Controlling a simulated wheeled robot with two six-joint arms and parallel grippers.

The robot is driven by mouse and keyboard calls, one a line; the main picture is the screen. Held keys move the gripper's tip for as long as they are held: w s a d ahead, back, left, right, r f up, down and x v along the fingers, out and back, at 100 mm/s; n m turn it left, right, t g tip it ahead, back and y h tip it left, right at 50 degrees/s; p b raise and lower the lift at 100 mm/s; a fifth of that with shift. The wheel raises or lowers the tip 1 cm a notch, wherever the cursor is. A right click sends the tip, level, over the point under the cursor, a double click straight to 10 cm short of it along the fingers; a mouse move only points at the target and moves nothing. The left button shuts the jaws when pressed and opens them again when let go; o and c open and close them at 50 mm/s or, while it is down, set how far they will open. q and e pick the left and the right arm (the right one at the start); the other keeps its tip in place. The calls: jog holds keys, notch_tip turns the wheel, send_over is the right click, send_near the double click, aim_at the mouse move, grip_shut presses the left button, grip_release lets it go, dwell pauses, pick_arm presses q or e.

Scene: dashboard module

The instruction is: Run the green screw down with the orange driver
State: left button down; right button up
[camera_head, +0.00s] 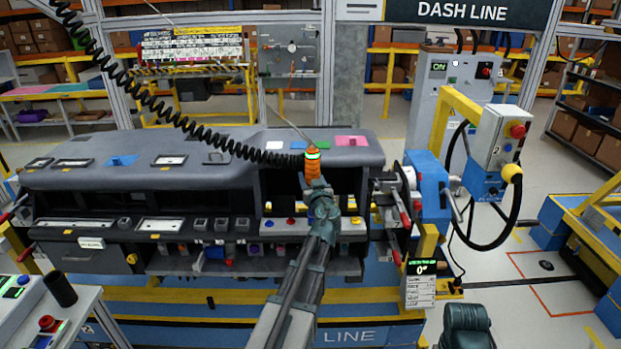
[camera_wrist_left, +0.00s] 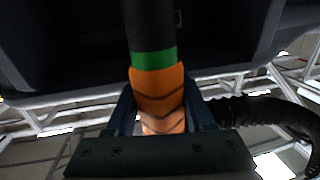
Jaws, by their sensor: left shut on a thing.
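The orange driver (camera_head: 312,165) stands roughly upright in front of the dashboard module's opening, with a green band near its top and a black coiled hose running to it. My left gripper (camera_head: 315,185) is shut on its orange body. In the left wrist view the driver (camera_wrist_left: 158,90) sits between the fingers (camera_wrist_left: 160,118), with a green ring and black section beyond. I cannot make out the green screw. My left gripper and forearm cover part of the pale strip (camera_head: 283,230), where blue, red and yellow heads show. A dark teal part of my right arm (camera_head: 466,328) is at lower right; its jaws are unclear.
The grey dashboard module (camera_head: 200,178) fills the middle, with the dark coiled hose (camera_head: 180,128) crossing above it. A blue and yellow fixture with a black wheel (camera_head: 483,190) stands at its right. A small screen (camera_head: 420,268) reads 0. A side bench (camera_head: 50,310) is at lower left.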

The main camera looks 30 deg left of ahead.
notch_tip(320, 180, up, 6)
jog(key=p, duration=0.5)
jog(key=shift+f, duration=0.2)
dwell(0.3)
